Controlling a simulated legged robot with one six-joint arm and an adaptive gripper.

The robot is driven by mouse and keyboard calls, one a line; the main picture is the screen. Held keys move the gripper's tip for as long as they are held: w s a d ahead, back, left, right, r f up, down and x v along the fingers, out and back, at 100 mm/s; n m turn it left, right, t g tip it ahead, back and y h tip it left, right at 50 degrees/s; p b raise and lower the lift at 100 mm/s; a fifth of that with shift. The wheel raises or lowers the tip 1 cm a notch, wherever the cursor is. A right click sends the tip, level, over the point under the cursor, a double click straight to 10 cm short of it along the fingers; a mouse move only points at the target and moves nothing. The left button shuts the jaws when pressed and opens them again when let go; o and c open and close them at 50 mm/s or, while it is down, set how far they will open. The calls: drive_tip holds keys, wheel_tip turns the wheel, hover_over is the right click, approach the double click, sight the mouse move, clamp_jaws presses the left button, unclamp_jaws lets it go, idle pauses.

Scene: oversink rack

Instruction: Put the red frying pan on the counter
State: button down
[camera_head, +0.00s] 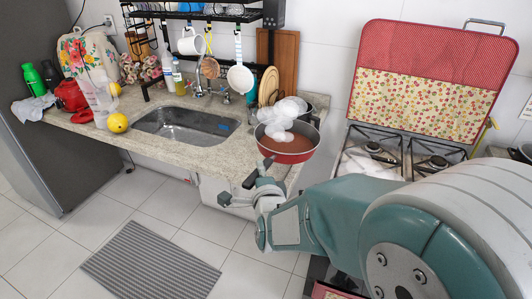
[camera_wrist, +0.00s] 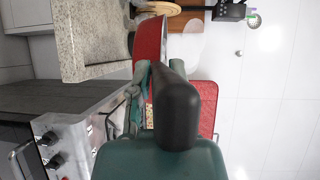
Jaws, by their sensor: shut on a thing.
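The red frying pan (camera_head: 294,156) has a black handle (camera_head: 252,178) that points down and left. My gripper (camera_head: 264,187) is shut on this handle. The pan looks held up over the counter's right end, to the right of the sink; I cannot tell whether it touches the surface. White rounded items (camera_head: 280,122) overlap the pan; I cannot tell whether they are in it or behind it. In the wrist view, the pan's red side (camera_wrist: 151,40) shows beyond the dark handle (camera_wrist: 176,108), close to the counter edge (camera_wrist: 88,70). The fingertips are largely hidden there.
The counter (camera_head: 200,155) holds a metal sink (camera_head: 185,125). Bottles, a yellow round item (camera_head: 117,123) and a red item (camera_head: 72,97) stand left. A dish rack (camera_head: 200,14) hangs above. The stove (camera_head: 405,155) with its red patterned cover (camera_head: 430,80) is right.

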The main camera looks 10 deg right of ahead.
drive_tip(key=w+f, duration=1.2)
drive_tip(key=w, duration=0.1)
drive_tip(key=shift+w+a+f, duration=0.35)
drive_tip(key=shift+a+f, duration=0.05)
drive_tip(key=c, duration=0.6)
unclamp_jaws()
drive_tip(key=shift+s, duration=0.1)
